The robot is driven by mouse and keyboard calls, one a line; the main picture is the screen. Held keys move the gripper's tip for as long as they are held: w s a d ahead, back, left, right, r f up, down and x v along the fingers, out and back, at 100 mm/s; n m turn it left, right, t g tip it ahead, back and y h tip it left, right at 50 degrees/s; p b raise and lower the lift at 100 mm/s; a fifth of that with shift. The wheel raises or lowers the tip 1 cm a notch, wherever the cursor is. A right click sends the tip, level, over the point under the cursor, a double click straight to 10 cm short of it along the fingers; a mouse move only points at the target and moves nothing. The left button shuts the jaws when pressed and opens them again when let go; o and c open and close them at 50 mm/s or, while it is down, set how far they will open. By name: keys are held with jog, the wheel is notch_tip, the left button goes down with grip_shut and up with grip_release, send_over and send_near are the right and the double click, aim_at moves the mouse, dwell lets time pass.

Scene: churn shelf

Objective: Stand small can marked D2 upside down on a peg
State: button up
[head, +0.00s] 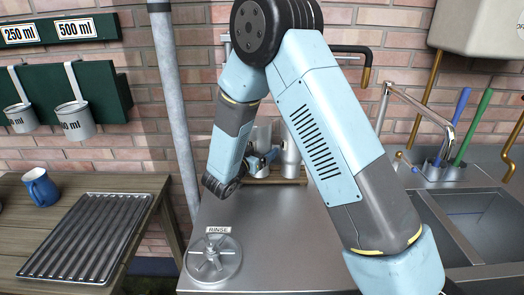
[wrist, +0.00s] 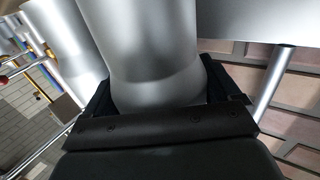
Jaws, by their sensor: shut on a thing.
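My gripper (head: 264,159) is at the back of the steel counter, partly hidden by my own arm. In the wrist view my gripper (wrist: 168,105) is shut on a smooth silver can (wrist: 155,50). The can fills the space between the fingers, and its upper end runs out of the frame. No D2 mark shows on it. In the head view pale metal cans (head: 290,158) stand beside the gripper at a low wooden rack (head: 272,181). I cannot tell there which is the held one, and no free peg is clearly visible.
Another silver can (wrist: 70,40) is close left of the held one. A rinser (head: 213,258) sits at the counter's front left. A ribbed tray (head: 90,238) and blue mug (head: 40,187) are on the wooden table. A sink (head: 480,220) is right. The counter's middle is clear.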

jog(key=shift+f, duration=0.1)
jog(key=o, duration=0.9)
